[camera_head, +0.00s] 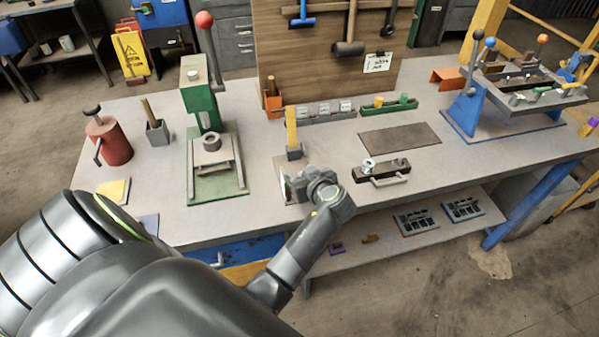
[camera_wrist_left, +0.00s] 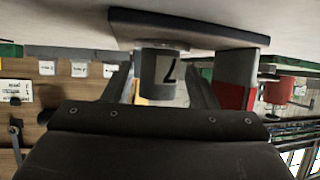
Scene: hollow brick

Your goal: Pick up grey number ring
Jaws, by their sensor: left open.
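The grey number ring (camera_wrist_left: 158,72) shows in the left wrist view as a short grey cylinder with a pale label and a dark numeral. It is against a dark plate (camera_wrist_left: 225,33), and this view looks upside down. My left gripper (camera_wrist_left: 160,88) is open, with one dark finger on each side of the ring. I cannot tell whether the fingers touch it. In the head view my left gripper (camera_head: 292,188) is low at the bench's front edge, and my wrist hides the ring there. My right gripper is not in view.
A grey-and-red block (camera_wrist_left: 236,80) stands close beside the ring. A yellow post in a grey holder (camera_head: 293,148) stands just behind my gripper. A green press (camera_head: 200,100) is to the left, a dark fixture (camera_head: 383,174) to the right. The dark mat (camera_head: 400,139) is bare.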

